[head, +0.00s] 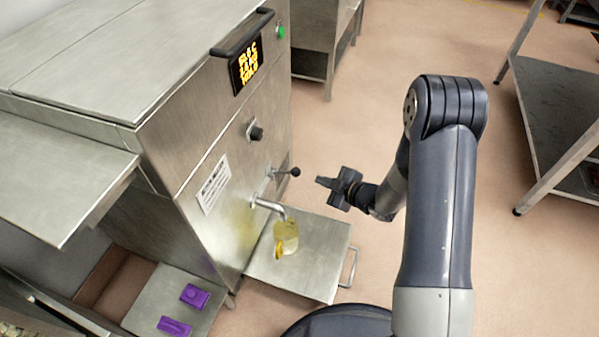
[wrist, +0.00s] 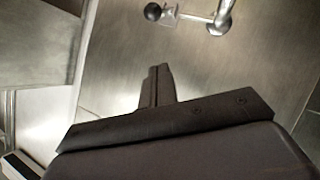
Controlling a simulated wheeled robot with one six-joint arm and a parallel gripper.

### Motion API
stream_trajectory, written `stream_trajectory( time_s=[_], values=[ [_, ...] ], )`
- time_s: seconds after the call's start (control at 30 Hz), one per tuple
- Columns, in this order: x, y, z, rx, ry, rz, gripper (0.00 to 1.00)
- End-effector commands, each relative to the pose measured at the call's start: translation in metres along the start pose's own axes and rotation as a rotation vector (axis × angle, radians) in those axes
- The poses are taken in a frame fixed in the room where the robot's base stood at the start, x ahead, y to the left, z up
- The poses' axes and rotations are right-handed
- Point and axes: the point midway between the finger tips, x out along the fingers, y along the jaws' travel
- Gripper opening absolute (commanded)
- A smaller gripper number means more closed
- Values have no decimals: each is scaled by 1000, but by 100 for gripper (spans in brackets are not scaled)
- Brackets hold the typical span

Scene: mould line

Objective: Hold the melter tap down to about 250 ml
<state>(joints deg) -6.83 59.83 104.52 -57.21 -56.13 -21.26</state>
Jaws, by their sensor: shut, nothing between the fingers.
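The melter is a tall steel cabinet (head: 215,150) with an amber display (head: 247,66). Its tap lever (head: 283,173) has a black ball end and sticks out to the right above the curved spout (head: 268,205). In the wrist view the black ball (wrist: 152,12) and the spout (wrist: 218,22) show at the top. A clear jug (head: 286,236) with yellowish contents stands on the steel shelf under the spout; its level is too small to read. My gripper (head: 322,182) is shut and empty, to the right of the lever ball and apart from it.
The steel shelf (head: 325,262) with a side handle holds the jug. Two purple pieces (head: 195,296) lie on a lower plate at the left. A dark knob (head: 256,133) sits above the lever. Steel tables stand at the back and right; the floor between is clear.

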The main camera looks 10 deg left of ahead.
Motion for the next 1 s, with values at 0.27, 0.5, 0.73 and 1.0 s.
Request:
stream_trajectory(
  time_s=[0.27,0.5,0.73,1.0],
  values=[
    [11,-1,0,-2,1,-2,0],
    [58,-3,1,-3,3,-3,0],
    [105,-2,1,-2,2,-1,0],
    [126,-1,26,1,-1,1,0]
  ],
)
